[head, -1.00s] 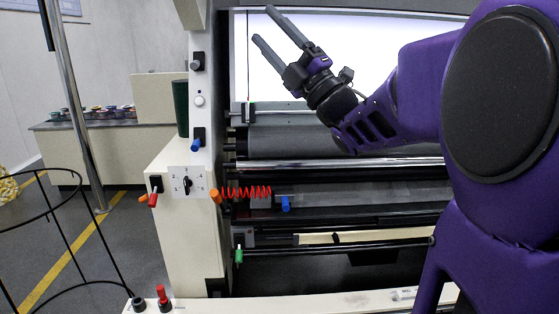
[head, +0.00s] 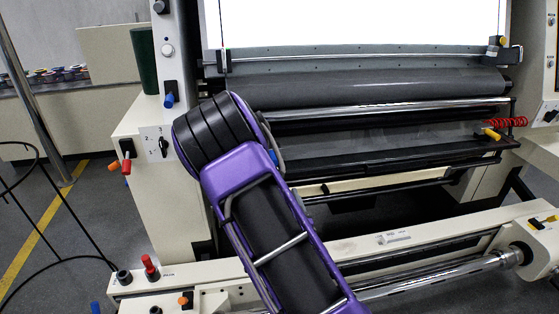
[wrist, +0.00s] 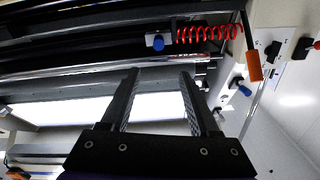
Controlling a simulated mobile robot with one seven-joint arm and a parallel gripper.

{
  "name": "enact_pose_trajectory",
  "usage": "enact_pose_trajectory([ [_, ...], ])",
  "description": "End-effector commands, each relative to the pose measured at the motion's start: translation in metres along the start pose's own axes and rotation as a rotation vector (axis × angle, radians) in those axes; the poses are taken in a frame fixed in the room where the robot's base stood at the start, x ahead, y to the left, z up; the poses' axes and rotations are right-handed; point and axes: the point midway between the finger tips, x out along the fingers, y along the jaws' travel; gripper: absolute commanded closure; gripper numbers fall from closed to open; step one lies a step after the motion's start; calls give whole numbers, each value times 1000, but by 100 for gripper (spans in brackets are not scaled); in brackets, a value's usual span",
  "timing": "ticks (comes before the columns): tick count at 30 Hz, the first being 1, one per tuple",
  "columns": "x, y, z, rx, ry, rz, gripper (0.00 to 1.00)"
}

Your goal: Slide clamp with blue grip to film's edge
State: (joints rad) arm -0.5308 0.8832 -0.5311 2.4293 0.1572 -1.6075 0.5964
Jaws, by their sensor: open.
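The clamp with the blue grip (wrist: 157,42) shows in the wrist view as a small pale block with a round blue knob on a dark rail. In the head view my gripper is hidden behind my arm. A grey sheet that looks like the film (head: 385,140) spans below the chrome roller; its left edge is hidden by my arm.
A red coiled cord (wrist: 203,35) runs beside the clamp toward an orange handle (wrist: 254,66). A clamp with a yellow grip (head: 491,134) sits at the rail's right end. The bright panel (head: 360,25) is above. A chrome front bar (head: 440,278) crosses low.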

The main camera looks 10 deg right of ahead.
Motion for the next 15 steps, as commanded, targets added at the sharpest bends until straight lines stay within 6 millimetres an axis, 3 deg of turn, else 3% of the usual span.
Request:
enact_pose_trajectory([
  [5,10,3,4,15,-5,9,38],
  [15,80,2,3,11,-3,5,38],
])
